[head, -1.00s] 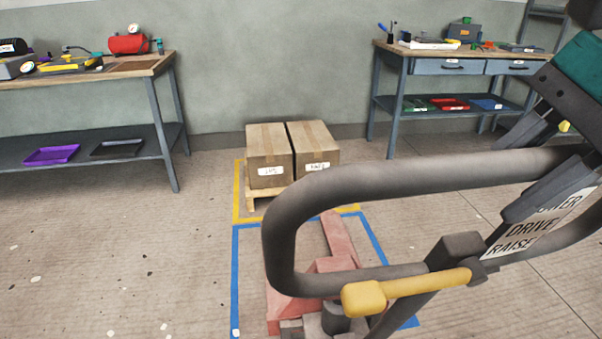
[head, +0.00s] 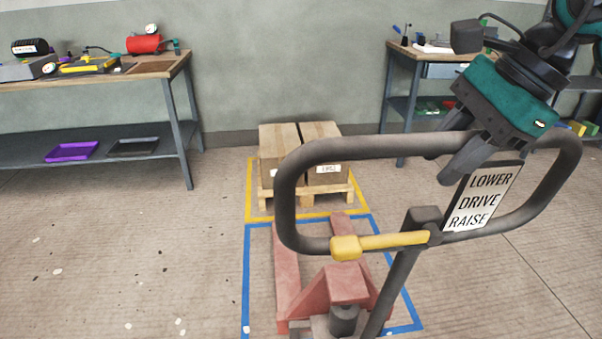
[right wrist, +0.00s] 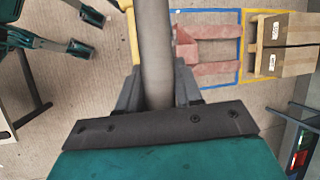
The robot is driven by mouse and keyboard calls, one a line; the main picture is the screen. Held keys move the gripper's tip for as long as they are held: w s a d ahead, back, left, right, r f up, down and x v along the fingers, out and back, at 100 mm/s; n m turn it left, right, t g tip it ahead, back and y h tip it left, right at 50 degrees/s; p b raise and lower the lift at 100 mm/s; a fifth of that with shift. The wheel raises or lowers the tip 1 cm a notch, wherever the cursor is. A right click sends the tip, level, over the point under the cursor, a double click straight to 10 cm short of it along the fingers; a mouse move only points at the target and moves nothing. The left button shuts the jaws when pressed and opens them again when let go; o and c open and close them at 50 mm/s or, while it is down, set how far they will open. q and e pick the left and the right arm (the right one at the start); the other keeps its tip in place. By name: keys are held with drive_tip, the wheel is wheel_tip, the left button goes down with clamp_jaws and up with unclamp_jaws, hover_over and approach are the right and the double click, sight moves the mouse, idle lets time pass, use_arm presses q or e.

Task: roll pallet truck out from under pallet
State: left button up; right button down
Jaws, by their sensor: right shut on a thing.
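The red pallet truck (head: 346,284) stands in the blue floor outline, its two forks pointing at the pallet. The wooden pallet (head: 265,196) sits in the yellow outline under two cardboard boxes. In the right wrist view the fork tips end around the blue and yellow lines, just short of the pallet (right wrist: 248,62). My right gripper (head: 452,165) is shut on the top bar of the truck's grey loop handle (head: 288,205); the bar (right wrist: 155,50) runs between its fingers in the wrist view. The handle carries a yellow lever (head: 385,242) and a LOWER/DRIVE/RAISE sign (head: 482,197). My left gripper is out of view.
A workbench (head: 183,110) with tools and trays stands at the left, and another bench (head: 398,75) at the back right. A wall is close behind the pallet. The floor left of the blue outline (head: 246,285) is clear.

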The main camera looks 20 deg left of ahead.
drive_tip(key=shift+s, duration=0.1)
idle(0.3)
drive_tip(key=c, duration=1.1)
unclamp_jaws()
drive_tip(key=o, duration=0.4)
drive_tip(key=shift+o, duration=0.2)
drive_tip(key=shift+r, duration=0.1)
drive_tip(key=s+a+r+p+v, duration=0.1)
drive_tip(key=p+v, duration=0.6)
drive_tip(key=v, duration=1.3)
drive_tip(key=shift+s+a+r, duration=0.4)
drive_tip(key=shift+s+a, duration=0.2)
drive_tip(key=shift+s, duration=0.2)
